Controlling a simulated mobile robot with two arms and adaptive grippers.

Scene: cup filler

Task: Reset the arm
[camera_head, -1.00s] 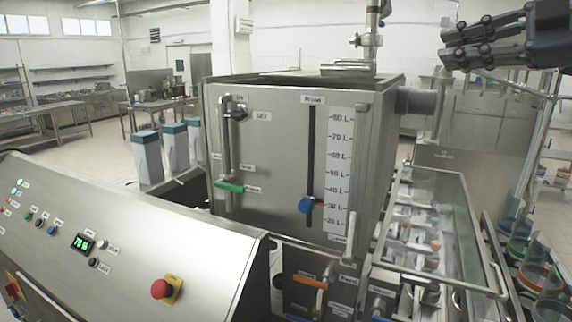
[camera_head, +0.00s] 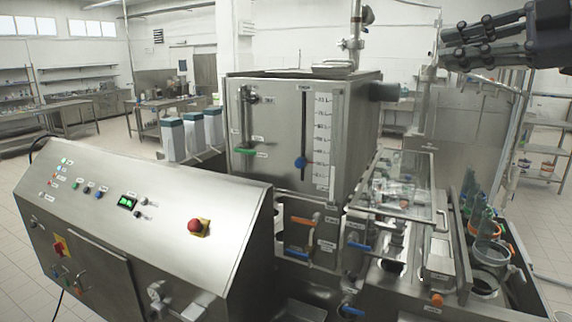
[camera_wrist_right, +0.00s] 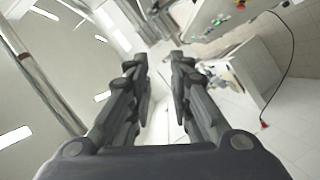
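My right gripper (camera_head: 452,46) is at the upper right of the head view, raised above the machine and pointing left. Its two dark fingers are apart with nothing between them. In the right wrist view the gripper (camera_wrist_right: 160,62) also shows its fingers apart and empty. It touches nothing. My left gripper is not in view. The steel cup filler machine has a tank (camera_head: 275,125) with a level scale, and a sloped control panel (camera_head: 150,215) with a red stop button (camera_head: 198,226).
A clear guard (camera_head: 400,175) covers the filling area right of the tank. Stacked cups (camera_head: 490,255) stand in holders at the lower right. White-and-teal containers (camera_head: 194,133) stand behind the panel. Open floor (camera_head: 100,150) lies at the left, with steel tables (camera_head: 160,105) beyond.

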